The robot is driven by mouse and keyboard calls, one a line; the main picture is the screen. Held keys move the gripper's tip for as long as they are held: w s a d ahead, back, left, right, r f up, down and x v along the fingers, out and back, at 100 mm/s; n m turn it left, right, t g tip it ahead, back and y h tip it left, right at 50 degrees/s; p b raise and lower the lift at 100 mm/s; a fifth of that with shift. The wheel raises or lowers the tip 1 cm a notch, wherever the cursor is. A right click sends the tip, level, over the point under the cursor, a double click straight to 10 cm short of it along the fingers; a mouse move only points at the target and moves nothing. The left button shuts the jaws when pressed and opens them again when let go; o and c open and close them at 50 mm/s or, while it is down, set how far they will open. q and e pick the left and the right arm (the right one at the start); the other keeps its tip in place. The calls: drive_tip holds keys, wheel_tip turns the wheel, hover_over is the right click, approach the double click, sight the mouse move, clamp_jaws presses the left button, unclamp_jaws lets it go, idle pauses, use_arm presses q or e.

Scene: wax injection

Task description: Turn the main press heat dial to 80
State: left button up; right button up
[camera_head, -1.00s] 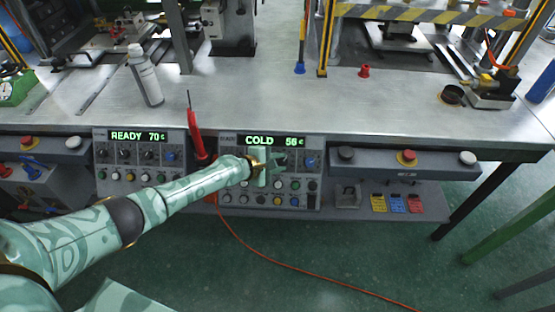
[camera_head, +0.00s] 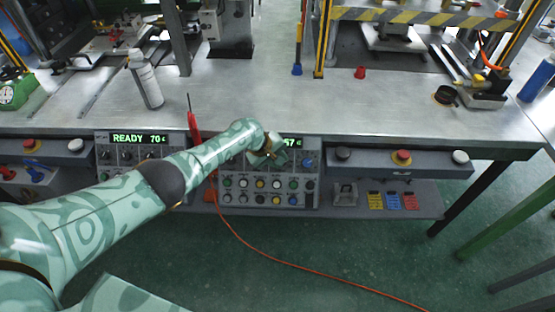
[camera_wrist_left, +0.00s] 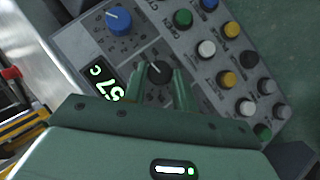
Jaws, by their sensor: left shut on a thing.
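The right control panel (camera_head: 300,185) is on the bench front, with a green display (camera_head: 292,142) ending in 57; my arm hides its left part. The wrist view shows this display (camera_wrist_left: 104,84) too, reading 57. My left gripper (camera_head: 276,156) is at the panel's upper row of dials. In the left wrist view, a black dial (camera_wrist_left: 158,71) with a white mark sits between the fingers of my left gripper (camera_wrist_left: 160,84), which is shut on it. A blue dial (camera_wrist_left: 118,20) stands beside it. My right gripper is not in view.
The left control panel (camera_head: 118,160) reads READY 70. A red pen-like tool (camera_head: 193,128) stands between the panels, with an orange cable (camera_head: 270,257) trailing on the floor. A white bottle (camera_head: 148,82) stands on the bench (camera_head: 225,90). Several push buttons (camera_wrist_left: 207,49) lie close to the gripper.

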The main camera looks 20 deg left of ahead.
use_arm(q)
drive_tip(key=shift+d+f+m+g, duration=0.1)
drive_tip(key=shift+m+g, duration=0.2)
drive_tip(key=shift+m, duration=0.1)
drive_tip(key=shift+s+y, duration=0.1)
drive_tip(key=shift+y, duration=0.3)
drive_tip(key=shift+f, duration=0.1)
drive_tip(key=o, duration=1)
drive_tip(key=shift+c, duration=0.2)
